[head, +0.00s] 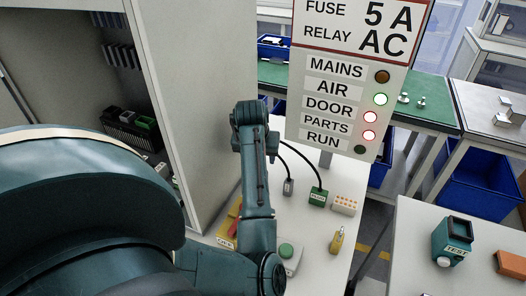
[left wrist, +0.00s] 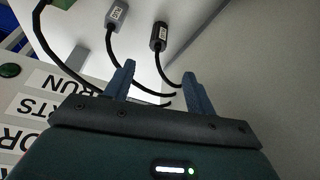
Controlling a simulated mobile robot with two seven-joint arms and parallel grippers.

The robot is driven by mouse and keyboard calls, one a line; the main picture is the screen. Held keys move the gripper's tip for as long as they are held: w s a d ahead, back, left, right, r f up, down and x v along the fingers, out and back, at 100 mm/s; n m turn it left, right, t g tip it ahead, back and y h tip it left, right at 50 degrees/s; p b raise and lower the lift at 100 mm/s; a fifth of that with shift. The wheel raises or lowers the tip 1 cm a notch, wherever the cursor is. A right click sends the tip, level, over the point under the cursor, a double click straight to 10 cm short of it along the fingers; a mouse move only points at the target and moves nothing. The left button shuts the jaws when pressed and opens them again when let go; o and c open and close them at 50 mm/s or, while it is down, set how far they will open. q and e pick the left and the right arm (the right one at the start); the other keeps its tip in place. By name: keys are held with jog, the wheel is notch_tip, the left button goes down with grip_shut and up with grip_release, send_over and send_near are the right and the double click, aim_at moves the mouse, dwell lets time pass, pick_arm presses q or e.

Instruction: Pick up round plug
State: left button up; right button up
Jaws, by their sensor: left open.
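In the left wrist view a black cylindrical plug (left wrist: 159,36) with a white label hangs or lies on a black cable against a pale surface; I take it as the round plug. A grey rectangular plug (left wrist: 116,14) is to its left. My left gripper (left wrist: 158,70) is open, its two blue fingers apart and empty. The black plug shows beyond the fingertips, not between them, and its cable curves near the right finger. In the head view my left arm hides the black plug and fingers; the grey plug (head: 288,187) shows right of the arm.
A green connector (head: 318,198) on a cable, an orange-dotted white block (head: 345,204), a yellow tool (head: 337,240) and a green-button box (head: 289,256) are on the white table. A sign panel (head: 345,80) stands behind. A grey cabinet wall (head: 185,100) rises close left of the arm.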

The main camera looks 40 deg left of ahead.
pick_arm(q)
jog(key=shift+d+x, duration=0.15)
jog(key=shift+x, duration=3)
jog(key=shift+d+x, duration=0.15)
jog(key=shift+x, duration=3)
jog(key=shift+c, duration=0.2)
jog(key=c, duration=1)
